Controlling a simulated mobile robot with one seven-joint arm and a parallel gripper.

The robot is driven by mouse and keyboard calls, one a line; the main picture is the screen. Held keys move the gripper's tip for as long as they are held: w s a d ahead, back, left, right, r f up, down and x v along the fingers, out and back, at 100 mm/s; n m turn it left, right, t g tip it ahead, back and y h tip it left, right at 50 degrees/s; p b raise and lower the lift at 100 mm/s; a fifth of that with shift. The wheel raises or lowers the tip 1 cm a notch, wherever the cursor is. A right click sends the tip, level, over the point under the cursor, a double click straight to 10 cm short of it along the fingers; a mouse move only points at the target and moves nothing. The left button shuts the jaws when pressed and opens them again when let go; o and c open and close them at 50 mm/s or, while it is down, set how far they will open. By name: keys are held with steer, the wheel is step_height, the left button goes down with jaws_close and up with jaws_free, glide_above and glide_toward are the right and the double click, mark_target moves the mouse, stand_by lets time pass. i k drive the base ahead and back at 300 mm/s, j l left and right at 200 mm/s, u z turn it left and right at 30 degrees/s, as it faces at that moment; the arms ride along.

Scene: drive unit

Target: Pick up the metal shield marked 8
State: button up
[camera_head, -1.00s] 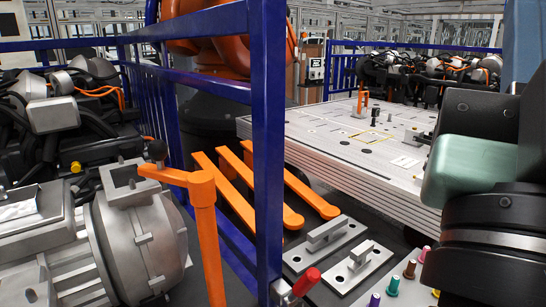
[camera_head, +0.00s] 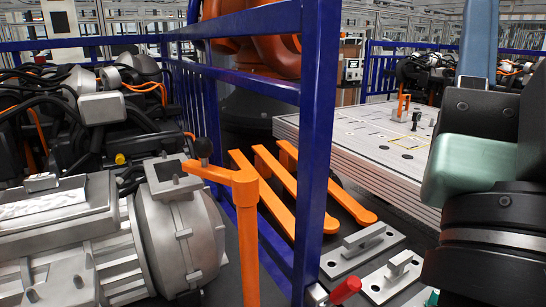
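I cannot make out a metal shield or a figure 8 anywhere in view. Two flat metal plates with raised grips lie at the lower right, one farther back (camera_head: 362,250) and one nearer (camera_head: 392,279). No mark is legible on either. The large silver drive unit (camera_head: 170,235) stands at the left, with a square opening on top of its round housing. Parts of my arm fill the right side, dark with a pale green section. My gripper's fingers are not in view.
A blue fence post (camera_head: 317,150) stands upright mid-picture, close in front. An orange post with an arm (camera_head: 247,240) stands beside the drive unit. Orange bars (camera_head: 300,195) lie behind the fence. A red-ended handle (camera_head: 346,289) is low. A pale table (camera_head: 390,150) is behind.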

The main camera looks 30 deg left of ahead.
mark_target(40, 193)
steer(key=u, duration=1.6)
steer(key=i+l+u, duration=0.4)
steer(key=i, duration=0.75)
